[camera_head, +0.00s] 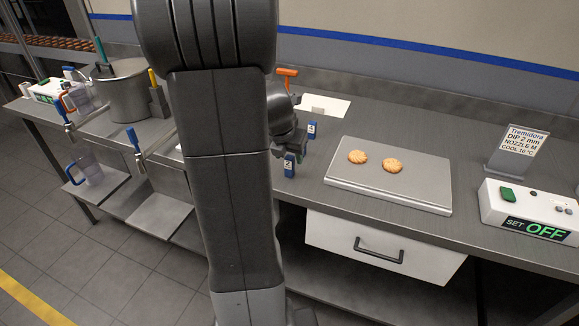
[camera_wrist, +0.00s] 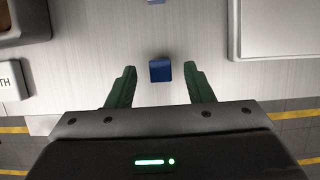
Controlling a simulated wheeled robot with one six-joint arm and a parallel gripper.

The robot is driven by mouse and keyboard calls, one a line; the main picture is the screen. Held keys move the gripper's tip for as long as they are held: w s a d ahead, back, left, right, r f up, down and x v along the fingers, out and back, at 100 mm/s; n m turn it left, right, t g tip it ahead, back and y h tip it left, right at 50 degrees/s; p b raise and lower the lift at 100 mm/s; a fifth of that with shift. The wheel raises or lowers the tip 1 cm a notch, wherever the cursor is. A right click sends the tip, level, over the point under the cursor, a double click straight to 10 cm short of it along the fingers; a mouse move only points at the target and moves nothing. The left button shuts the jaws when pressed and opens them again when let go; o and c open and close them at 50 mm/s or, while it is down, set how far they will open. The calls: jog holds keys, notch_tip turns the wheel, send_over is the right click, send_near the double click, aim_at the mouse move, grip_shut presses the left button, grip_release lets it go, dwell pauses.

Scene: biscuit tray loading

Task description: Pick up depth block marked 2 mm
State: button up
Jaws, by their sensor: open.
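Two small blue blocks with white labels stand on the counter by my arm in the head view: a nearer one (camera_head: 290,165) and a farther one (camera_head: 311,130). Their label marks are too small to read. In the wrist view, one blue block (camera_wrist: 160,71) lies between the green fingers of my gripper (camera_wrist: 159,69), with a gap on each side. Part of another blue block (camera_wrist: 155,2) shows at the top edge. My gripper is open and holds nothing. My arm hides much of it in the head view.
A tray (camera_head: 390,176) with two biscuits stands right of the blocks. A sign (camera_head: 519,150) reads "DIP 2 mm", "NOZZLE M". A white box (camera_head: 530,211) reads "SET OFF". A pot (camera_head: 123,90) stands at left. A white drawer (camera_head: 380,248) hangs below the counter.

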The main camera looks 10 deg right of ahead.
jog(key=shift+x, duration=1.25)
grip_shut()
